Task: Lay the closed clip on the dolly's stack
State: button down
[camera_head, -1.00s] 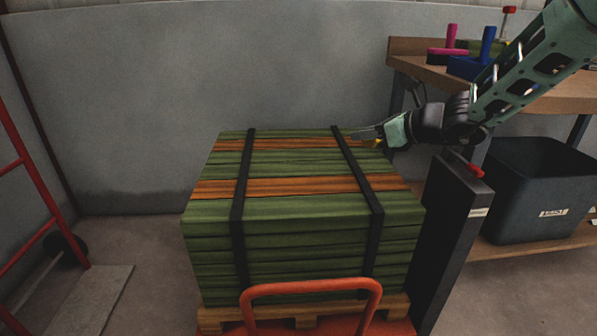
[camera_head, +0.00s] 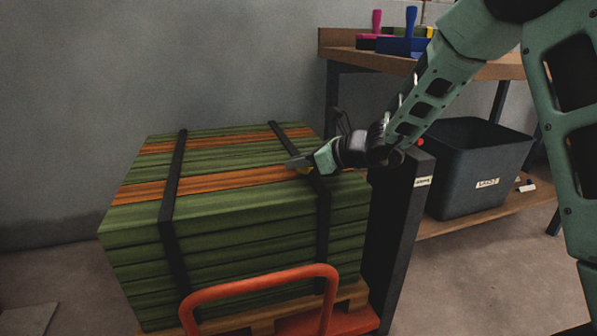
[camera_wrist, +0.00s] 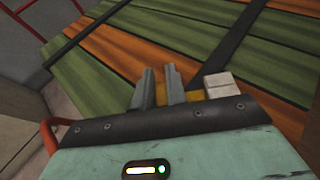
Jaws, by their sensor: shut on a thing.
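The dolly (camera_head: 262,288) has an orange-red handle and carries a pallet with a strapped stack (camera_head: 235,205) of green and orange-brown boards. In the wrist view the stack's top (camera_wrist: 110,48) fills most of the picture beyond the fingers. My gripper (camera_head: 292,163) is over the right part of the stack's top, near the right black strap; I cannot tell whether it touches.
Two black straps (camera_head: 173,185) cross the stack. A dark upright post (camera_head: 398,230) stands close at its right. Beyond are a dark bin (camera_head: 478,165) on a low shelf and a wooden bench (camera_head: 345,45) with pink and blue handled items. The stack's top left is clear.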

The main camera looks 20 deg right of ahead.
jog(key=shift+f, duration=0.3)
jog(key=c, duration=1.4)
grip_release()
